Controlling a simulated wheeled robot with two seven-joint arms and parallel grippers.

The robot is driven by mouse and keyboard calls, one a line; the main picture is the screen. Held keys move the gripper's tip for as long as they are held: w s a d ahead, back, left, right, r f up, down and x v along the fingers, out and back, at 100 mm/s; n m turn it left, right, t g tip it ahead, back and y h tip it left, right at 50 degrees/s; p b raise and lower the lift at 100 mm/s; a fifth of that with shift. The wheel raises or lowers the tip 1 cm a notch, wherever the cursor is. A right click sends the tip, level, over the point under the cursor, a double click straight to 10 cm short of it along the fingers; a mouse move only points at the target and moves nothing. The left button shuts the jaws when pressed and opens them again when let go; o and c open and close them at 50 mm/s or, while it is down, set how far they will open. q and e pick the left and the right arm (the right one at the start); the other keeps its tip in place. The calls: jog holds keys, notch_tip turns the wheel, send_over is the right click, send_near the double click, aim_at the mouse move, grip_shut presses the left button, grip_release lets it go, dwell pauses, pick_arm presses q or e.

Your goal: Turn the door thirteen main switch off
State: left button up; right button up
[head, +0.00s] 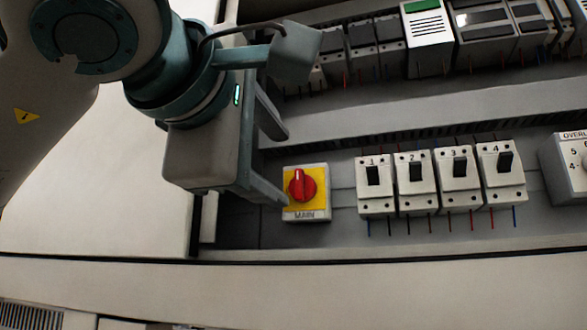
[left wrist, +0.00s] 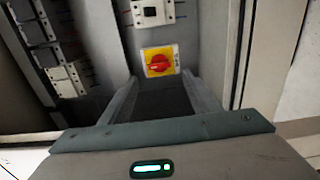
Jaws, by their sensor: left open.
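The main switch (head: 302,186) is a red rotary knob on a yellow plate labelled MAIN, low on the left of the open cabinet in the head view. It also shows in the left wrist view (left wrist: 160,64), just beyond the fingertips. My left gripper (head: 284,168) is open and empty, with its two fingers spread. In the head view its lower fingertip reaches close to the knob's plate. I cannot tell if it touches. In the left wrist view the knob lies roughly between the lines of the fingers. My right gripper is not in view.
Several numbered breakers (head: 437,180) with black levers stand right of the main switch. An overload unit (head: 572,165) is at the far right. More modules (head: 427,38) fill the upper row. A grey duct (head: 430,105) runs between the rows. The cabinet's lower edge (head: 400,268) lies below.

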aim_at(298, 184)
pick_arm(q)
jog(key=p+x, duration=0.3)
jog(key=x, duration=0.5)
jog(key=c, duration=1.1)
jog(key=shift+o, duration=0.2)
